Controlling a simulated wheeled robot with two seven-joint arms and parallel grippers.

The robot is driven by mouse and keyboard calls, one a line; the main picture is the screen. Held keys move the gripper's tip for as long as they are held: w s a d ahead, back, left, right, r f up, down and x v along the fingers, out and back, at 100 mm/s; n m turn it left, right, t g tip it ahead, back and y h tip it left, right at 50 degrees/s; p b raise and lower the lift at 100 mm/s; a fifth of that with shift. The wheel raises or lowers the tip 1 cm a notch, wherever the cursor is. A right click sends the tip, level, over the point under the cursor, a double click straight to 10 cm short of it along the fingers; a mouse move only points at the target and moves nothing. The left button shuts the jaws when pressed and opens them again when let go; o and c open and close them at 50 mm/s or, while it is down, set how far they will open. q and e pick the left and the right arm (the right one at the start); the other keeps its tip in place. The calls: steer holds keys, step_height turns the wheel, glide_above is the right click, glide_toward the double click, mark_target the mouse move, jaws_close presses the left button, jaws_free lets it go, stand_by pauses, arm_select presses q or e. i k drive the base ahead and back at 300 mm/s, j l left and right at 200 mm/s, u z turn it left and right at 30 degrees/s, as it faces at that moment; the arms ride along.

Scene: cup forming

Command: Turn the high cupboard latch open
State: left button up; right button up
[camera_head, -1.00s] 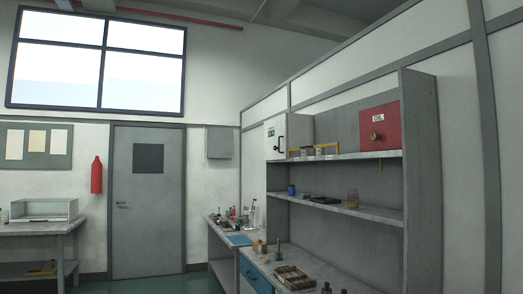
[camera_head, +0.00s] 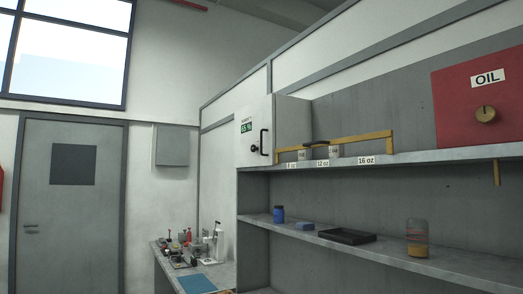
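A white cupboard (camera_head: 254,118) stands high at the left end of the upper shelf. Its front shows a green label, a small round black latch knob (camera_head: 253,149) and a black vertical handle (camera_head: 264,142). Its door looks shut. A red cupboard (camera_head: 460,92) marked OIL stands at the right on the same shelf, with a brass knob (camera_head: 485,115) on its front. Its door looks shut too. I cannot tell from the view which of the two the task means. Neither of my grippers is in view.
The upper shelf (camera_head: 430,155) holds a yellow rail (camera_head: 375,137) and size labels. The shelf below (camera_head: 330,236) holds a blue container (camera_head: 278,214), a black tray (camera_head: 347,236) and a jar (camera_head: 417,238). A cluttered bench (camera_head: 215,270) stands lower left.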

mark_target(253, 148)
steer(key=i+j+z, duration=0.15)
steer(key=i, duration=0.3)
steer(key=i+j+z, duration=0.2)
steer(key=z, duration=0.25)
steer(key=i+j+z, duration=0.15)
steer(key=j+z, duration=0.25)
